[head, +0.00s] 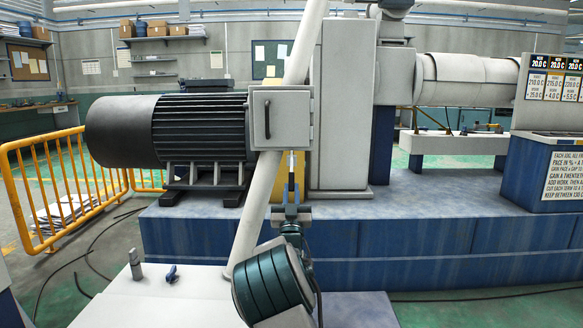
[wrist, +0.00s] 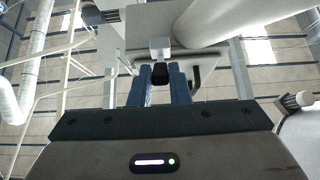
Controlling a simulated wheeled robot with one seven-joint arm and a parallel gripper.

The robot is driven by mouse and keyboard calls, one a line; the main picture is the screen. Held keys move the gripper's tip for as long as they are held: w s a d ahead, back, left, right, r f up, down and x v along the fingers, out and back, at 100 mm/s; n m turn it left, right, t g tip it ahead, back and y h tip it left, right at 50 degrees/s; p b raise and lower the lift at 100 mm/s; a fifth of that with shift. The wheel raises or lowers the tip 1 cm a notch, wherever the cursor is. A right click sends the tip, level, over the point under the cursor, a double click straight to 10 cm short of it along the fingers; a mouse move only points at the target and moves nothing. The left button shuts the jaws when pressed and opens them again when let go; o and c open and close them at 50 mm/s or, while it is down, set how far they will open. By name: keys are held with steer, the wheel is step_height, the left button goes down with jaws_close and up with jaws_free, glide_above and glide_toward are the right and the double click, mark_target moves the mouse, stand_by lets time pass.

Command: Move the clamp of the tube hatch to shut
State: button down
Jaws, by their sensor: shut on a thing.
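The tube hatch (head: 281,118) is a grey box door with a dark handle on the slanting pale tube (head: 303,45). The clamp (head: 292,163) is a thin light piece at the hatch's lower edge, hanging down. My gripper (head: 291,195) comes up from below and is shut on the clamp's lower end. In the wrist view, the blue fingers of my gripper (wrist: 164,75) close around the dark end of the clamp, under its pale block (wrist: 160,46). The hatch's underside (wrist: 150,20) is just above. The fingers partly hide the clamp's grip.
A large ribbed motor (head: 200,125) stands behind the hatch on a blue machine base (head: 430,240). A grey column (head: 342,105) rises close to the hatch's right. A yellow railing (head: 75,180) stands at left.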

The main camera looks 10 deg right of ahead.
steer(key=shift+w+f, duration=0.1)
steer(key=shift+f, duration=0.1)
steer(key=shift+w+d+f+b, duration=0.1)
steer(key=shift+w+f+b, duration=0.25)
steer(key=shift+w, duration=0.2)
steer(key=shift+w+d+f+b, duration=0.1)
steer(key=shift+w+f+b, duration=0.2)
steer(key=shift+w, duration=0.2)
steer(key=shift+w+d+f, duration=0.1)
steer(key=shift+w+f, duration=0.1)
steer(key=shift+w, duration=0.35)
steer(key=c, duration=1.8)
jaws_free()
steer(key=shift+w, duration=0.2)
steer(key=o, duration=0.5)
